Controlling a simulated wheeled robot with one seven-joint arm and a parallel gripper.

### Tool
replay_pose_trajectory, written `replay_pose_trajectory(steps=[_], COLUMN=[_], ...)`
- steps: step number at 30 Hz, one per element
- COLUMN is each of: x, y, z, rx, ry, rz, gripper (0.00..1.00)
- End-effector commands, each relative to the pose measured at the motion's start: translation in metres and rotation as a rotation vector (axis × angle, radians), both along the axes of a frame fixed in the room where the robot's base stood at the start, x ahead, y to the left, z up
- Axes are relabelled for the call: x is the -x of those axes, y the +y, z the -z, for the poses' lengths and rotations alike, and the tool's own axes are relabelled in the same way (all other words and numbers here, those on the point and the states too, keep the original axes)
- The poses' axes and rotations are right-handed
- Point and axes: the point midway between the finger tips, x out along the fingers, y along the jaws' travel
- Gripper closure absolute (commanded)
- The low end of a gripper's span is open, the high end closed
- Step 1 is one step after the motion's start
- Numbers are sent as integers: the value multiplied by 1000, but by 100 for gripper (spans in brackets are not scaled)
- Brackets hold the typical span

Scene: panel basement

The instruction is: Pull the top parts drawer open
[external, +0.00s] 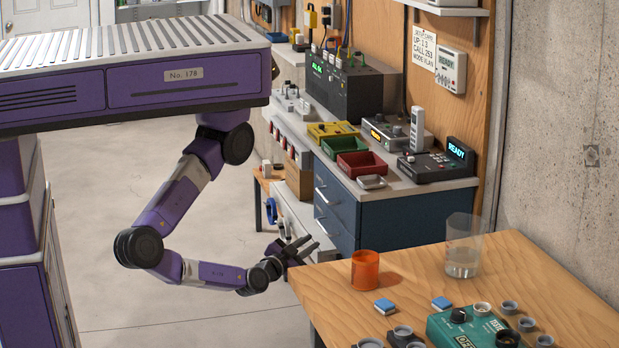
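The blue drawer cabinet (335,205) stands under the workbench, its front facing left. The top parts drawer (325,187) carries a bright bar handle and looks shut, its front in line with the cabinet. A second bar handle shows lower on the front. My gripper (310,246) is low in front of the cabinet, below and to the left of the top handle in the picture. Its two fingers are spread apart with nothing seen between them. It appears apart from the top handle; whether it touches the lower front I cannot tell.
A wooden table (550,275) at the front right holds an orange cup (365,270), a clear beaker (463,250) and a green pedal box (465,328). Red (365,164) and green (341,146) trays sit on the bench above the cabinet. The floor at left is clear.

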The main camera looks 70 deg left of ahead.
Motion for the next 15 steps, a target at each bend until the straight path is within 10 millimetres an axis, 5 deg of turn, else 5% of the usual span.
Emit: replay_pose_trajectory(steps=[9,15], x=[-47,-58], y=[34,49], z=[-54,-68], rx=[-330,-419], ry=[173,291], rz=[-501,-666], gripper=[82,82])
